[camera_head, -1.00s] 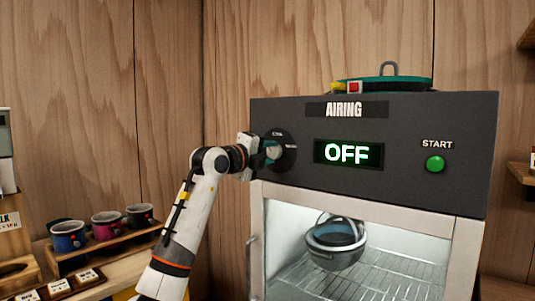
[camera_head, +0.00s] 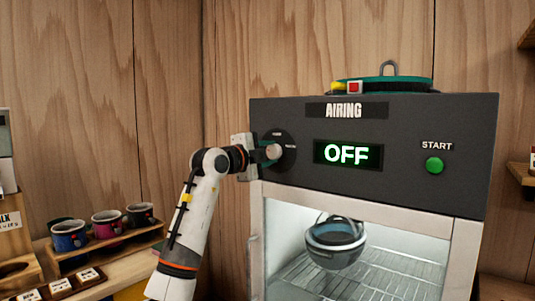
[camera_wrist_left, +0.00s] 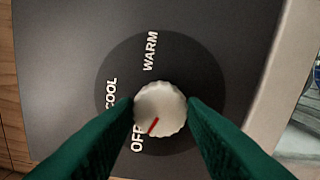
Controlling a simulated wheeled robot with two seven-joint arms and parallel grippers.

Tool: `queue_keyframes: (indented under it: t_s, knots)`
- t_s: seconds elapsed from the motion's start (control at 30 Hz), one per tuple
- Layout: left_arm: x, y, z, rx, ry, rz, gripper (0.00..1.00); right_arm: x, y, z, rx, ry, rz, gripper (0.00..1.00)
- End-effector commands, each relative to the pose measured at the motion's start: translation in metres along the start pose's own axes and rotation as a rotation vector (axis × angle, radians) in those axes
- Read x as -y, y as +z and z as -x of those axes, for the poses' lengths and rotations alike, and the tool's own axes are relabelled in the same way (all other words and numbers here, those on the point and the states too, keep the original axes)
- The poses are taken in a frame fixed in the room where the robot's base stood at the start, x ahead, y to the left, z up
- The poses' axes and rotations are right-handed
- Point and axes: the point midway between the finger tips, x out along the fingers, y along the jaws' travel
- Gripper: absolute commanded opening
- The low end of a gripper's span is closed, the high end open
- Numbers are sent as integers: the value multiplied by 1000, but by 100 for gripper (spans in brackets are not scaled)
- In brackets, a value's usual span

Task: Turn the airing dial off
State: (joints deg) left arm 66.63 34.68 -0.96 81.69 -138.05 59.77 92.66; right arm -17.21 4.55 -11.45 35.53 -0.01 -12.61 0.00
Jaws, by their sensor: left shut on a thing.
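The airing dial (camera_head: 285,139) is a dark disc on the grey panel, left of the green display (camera_head: 348,153), which reads OFF. In the left wrist view its white knob (camera_wrist_left: 160,97) carries a red mark pointing down-left, towards the OFF label (camera_wrist_left: 138,138), a little to its right. COOL and WARM labels stand further around the disc. My left gripper (camera_head: 272,152) is at the dial. In the left wrist view its green fingers (camera_wrist_left: 160,108) are shut on the knob from both sides. My right gripper is not in view.
The cabinet has a green START button (camera_head: 435,165) and a lit, glazed chamber holding a blue-grey bucket-like item (camera_head: 336,247) on a wire rack. A teal coil (camera_head: 400,84) lies on top. Several mugs (camera_head: 106,224) stand in a wooden rack at left.

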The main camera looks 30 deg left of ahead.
Motion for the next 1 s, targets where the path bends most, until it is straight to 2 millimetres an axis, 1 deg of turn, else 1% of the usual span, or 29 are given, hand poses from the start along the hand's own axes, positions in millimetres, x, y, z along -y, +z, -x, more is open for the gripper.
queue_keyframes:
  t_s: [0.23,0.27,0.3,0.4,0.67,0.77,0.87,1.0]
  knots:
    - [1,0,0,0,-2,3,15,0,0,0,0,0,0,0]
    - [1,0,0,0,-2,3,39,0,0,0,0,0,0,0]
    - [1,0,0,0,-2,3,46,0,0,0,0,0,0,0]
    - [1,0,0,1,-2,3,59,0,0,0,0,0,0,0]
    - [0,0,0,1,-1,1,59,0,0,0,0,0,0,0]
    - [1,0,6,1,0,0,59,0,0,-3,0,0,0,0]
    - [2,-1,20,0,2,0,59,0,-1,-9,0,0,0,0]
    - [3,-2,49,-2,2,-2,59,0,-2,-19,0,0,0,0]
